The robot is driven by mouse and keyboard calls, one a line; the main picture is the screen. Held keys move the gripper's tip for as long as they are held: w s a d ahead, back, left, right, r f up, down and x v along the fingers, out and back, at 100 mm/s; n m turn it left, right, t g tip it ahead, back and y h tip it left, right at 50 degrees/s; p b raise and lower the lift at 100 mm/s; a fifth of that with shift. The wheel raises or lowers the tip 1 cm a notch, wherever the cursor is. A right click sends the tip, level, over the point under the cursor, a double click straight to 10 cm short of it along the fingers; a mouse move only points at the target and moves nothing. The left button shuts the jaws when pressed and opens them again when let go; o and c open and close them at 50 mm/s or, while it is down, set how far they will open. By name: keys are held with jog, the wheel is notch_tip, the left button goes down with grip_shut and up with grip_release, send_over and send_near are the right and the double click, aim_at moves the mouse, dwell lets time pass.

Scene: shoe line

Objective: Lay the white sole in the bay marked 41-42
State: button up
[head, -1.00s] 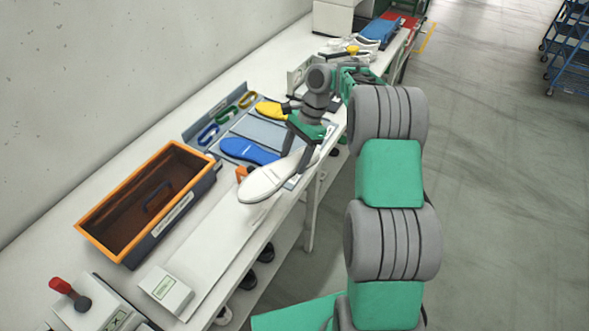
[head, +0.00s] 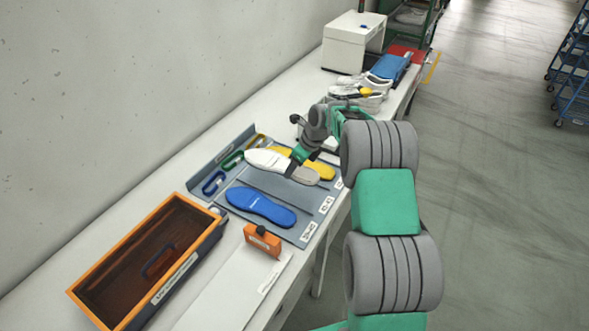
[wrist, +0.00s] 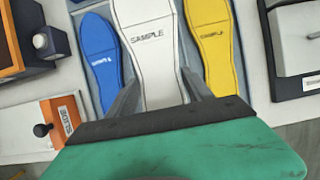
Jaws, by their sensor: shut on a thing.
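The white sole (head: 268,160) is held by my gripper (head: 298,158), which is shut on it. In the wrist view the sole (wrist: 146,45) lies between the fingers (wrist: 155,92), with SAMPLE printed on it. It is over the grey-blue tray (head: 287,198), above the middle bay and partly in front of the yellow sole (head: 318,170). Whether it touches the tray I cannot tell. The blue sole (head: 261,206) lies in the near bay. White bay labels (head: 326,205) sit along the tray's right edge; their numbers are too small to read.
An orange-rimmed brown bin (head: 150,262) stands at the near left. An orange block with a black knob (head: 263,240) stands just before the tray. Coloured loops (head: 232,160) line the tray's back edge. White shoes (head: 358,98) and a white box (head: 352,42) stand farther along.

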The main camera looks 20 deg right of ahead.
aim_at(301, 172)
jog(key=shift+s+f+b, duration=0.15)
jog(key=shift+f+b, duration=0.1)
jog(key=shift+b, duration=0.05)
notch_tip(301, 172, down, 6)
jog(key=b, duration=0.5)
jog(key=shift+r, duration=0.1)
jog(key=shift+f, duration=0.55)
jog(key=o, duration=1.7)
jog(key=b+v, duration=0.1)
jog(key=v, duration=0.6)
jog(key=shift+s+d+r, duration=0.1)
jog(key=shift+s+r, duration=0.05)
jog(key=shift+r, duration=0.15)
